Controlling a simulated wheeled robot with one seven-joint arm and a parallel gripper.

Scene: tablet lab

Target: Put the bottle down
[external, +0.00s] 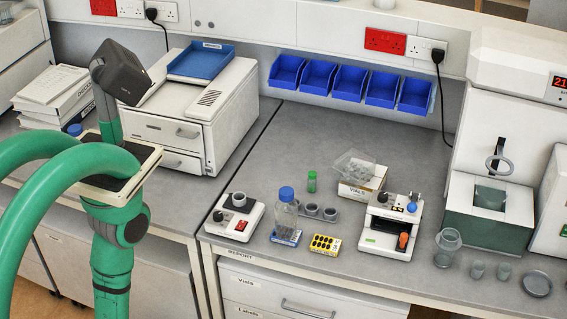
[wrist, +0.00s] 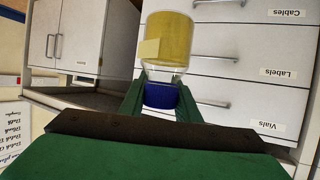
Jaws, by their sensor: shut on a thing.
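In the wrist view a bottle (wrist: 167,40) with yellow contents, a pale label and a blue cap (wrist: 161,96) is held at its cap end. My gripper (wrist: 161,80) is shut on it, one green finger on each side. In the external view my arm hides most of the gripper and the held bottle. A small blue round shape (external: 75,129) shows beside my arm there; I cannot tell if it is the held cap. A second, clear bottle with a blue cap (external: 286,194) stands upright on a blue-and-white pad (external: 286,238).
A printer (external: 195,115) stands on the left bench.

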